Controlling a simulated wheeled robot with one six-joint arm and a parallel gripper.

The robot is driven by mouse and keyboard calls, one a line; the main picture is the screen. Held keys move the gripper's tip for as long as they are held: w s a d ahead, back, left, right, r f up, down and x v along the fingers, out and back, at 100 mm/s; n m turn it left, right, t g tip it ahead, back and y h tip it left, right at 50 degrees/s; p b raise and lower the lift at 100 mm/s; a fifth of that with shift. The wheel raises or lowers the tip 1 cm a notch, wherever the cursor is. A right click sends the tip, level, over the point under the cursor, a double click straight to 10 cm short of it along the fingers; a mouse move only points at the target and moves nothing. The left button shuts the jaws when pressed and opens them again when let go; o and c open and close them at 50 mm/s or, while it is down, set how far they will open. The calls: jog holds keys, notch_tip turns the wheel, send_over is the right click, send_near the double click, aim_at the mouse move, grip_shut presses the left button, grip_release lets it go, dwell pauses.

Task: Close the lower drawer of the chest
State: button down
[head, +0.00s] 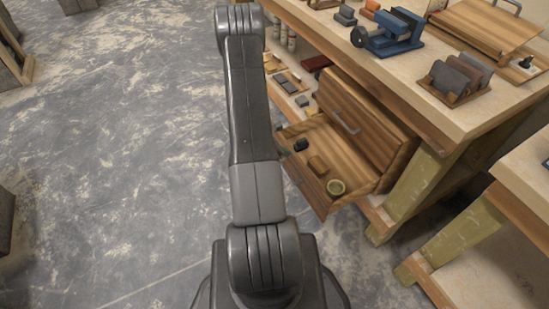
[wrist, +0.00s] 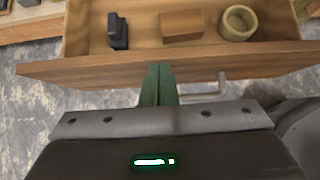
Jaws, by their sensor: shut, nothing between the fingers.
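The chest (head: 372,118) is wooden and sits under the workbench, with its upper drawer shut. Its lower drawer (head: 338,202) is pulled out and holds a dark block, a brown wooden block and a round ring-shaped cup. In the wrist view the lower drawer's front (wrist: 90,72) runs across the picture, with a metal handle (wrist: 207,89) on its outer face. My gripper (wrist: 160,70) has green fingers, shut together and empty. The fingertips are at the drawer's front, left of the handle; I cannot tell whether they touch it. In the head view my arm hides the gripper.
The workbench top (head: 450,115) carries a blue vise (head: 388,34), a rack of dark blocks (head: 458,78) and a wooden case. A shelf (head: 290,85) with small items is left of the chest. A second bench (head: 520,200) stands at the right. The grey floor (head: 110,160) at left is clear.

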jog(key=w+d+b, duration=0.3)
jog(key=w+d, duration=0.1)
jog(key=d, duration=0.5)
jog(key=w+d+b, duration=0.3)
jog(key=d, duration=0.5)
jog(key=shift+w+d, duration=0.4)
jog(key=shift+a, duration=0.1)
